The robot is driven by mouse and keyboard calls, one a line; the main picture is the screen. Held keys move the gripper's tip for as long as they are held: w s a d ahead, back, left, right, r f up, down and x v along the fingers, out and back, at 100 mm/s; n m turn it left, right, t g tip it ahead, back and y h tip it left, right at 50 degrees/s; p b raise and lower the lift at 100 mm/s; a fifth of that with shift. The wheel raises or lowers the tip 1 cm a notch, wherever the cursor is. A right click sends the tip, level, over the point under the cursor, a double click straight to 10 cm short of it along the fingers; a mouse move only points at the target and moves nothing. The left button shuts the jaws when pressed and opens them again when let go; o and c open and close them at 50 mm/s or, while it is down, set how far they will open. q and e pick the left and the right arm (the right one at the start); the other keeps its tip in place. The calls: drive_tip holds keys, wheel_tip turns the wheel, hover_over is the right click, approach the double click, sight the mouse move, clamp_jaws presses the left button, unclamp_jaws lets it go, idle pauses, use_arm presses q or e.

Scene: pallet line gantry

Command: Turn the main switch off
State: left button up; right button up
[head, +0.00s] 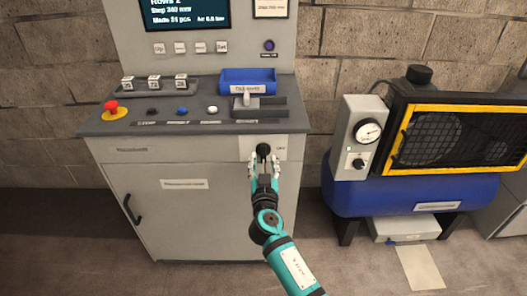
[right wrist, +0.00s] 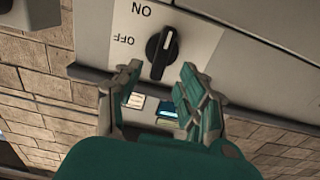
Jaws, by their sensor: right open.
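The main switch is a black rotary knob (right wrist: 162,52) on a white plate (right wrist: 193,38) on the front of the grey console. In the right wrist view the plate's ON and OFF lettering appears upside down. The knob's white mark is at its upper end in that view, nearer ON than OFF. In the head view the plate (head: 247,148) shows just below the worktop, partly covered by my right gripper (head: 263,165). My right gripper, also in the right wrist view (right wrist: 160,75), is open, its fingertips either side of the knob's lower end. Contact is unclear. My left gripper is out of view.
The console top (head: 205,122) overhangs the panel and bears a red emergency button (head: 112,108), several small buttons and a blue tray (head: 248,80). A cabinet door handle (head: 132,210) sticks out below left. A blue compressor tank (head: 410,193) stands to the right.

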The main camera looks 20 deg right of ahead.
sight(264, 154)
drive_tip(key=shift+x, duration=2.2)
drive_tip(key=shift+c, duration=0.2)
clamp_jaws()
